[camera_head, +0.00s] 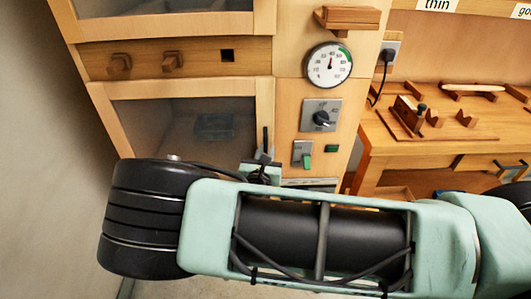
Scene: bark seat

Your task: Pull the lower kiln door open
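The kiln is a pale wooden cabinet. Its lower kiln door (263,101) has a wooden frame around a dark glass pane and looks flush with the cabinet; its bottom is hidden behind my arm. A dark upright bar (266,138), likely the door's handle, stands at the right side of its frame. My gripper (264,157) seems to be the small dark and mint part right at the lower end of this bar. It is mostly hidden behind my forearm, so I cannot tell whether its fingers touch or close on the bar.
A workbench (420,143) with wooden tools stands further right. A bare wall is left.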

